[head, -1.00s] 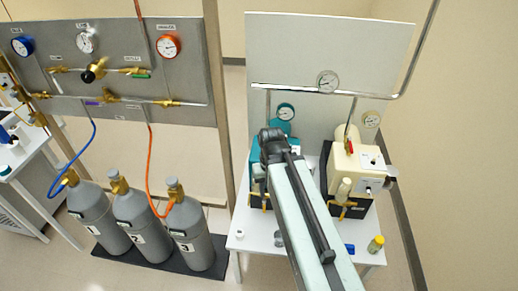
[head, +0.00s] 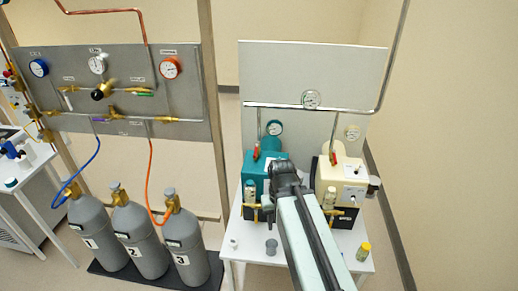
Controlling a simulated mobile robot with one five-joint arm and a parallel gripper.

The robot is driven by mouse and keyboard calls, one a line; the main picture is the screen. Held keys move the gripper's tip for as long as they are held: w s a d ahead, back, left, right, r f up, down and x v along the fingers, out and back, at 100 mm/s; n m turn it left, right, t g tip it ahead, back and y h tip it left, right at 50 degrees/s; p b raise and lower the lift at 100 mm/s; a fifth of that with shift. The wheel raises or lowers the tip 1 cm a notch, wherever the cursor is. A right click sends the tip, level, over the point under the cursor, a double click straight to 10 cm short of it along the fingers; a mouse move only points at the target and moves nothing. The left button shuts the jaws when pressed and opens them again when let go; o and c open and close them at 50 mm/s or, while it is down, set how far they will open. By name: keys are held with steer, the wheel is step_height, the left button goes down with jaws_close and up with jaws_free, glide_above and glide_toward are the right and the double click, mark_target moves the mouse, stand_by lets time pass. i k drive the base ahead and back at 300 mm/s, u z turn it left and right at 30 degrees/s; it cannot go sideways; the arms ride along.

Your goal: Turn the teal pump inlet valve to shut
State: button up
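The teal pump (head: 255,172) stands on the left of the white table in the head view, partly hidden by my arm. Its inlet valve has a red handle (head: 256,152) on the thin pipe rising from the pump's top. The handle looks near upright, roughly along the pipe; it is too small to tell its exact angle. My arm reaches up from the bottom and its dark end joint covers the pump's right side, just right of and below the handle. My gripper's fingers do not show.
A cream pump (head: 343,181) with its own red handle (head: 333,158) stands to the right. A grey back panel (head: 300,75) carries a pipe and gauge (head: 311,99). A small yellow-capped jar (head: 363,251) and grey cup (head: 271,247) are on the table. Gas cylinders (head: 143,240) stand left.

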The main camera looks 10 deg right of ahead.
mark_target(257, 145)
steer(key=i, duration=0.85)
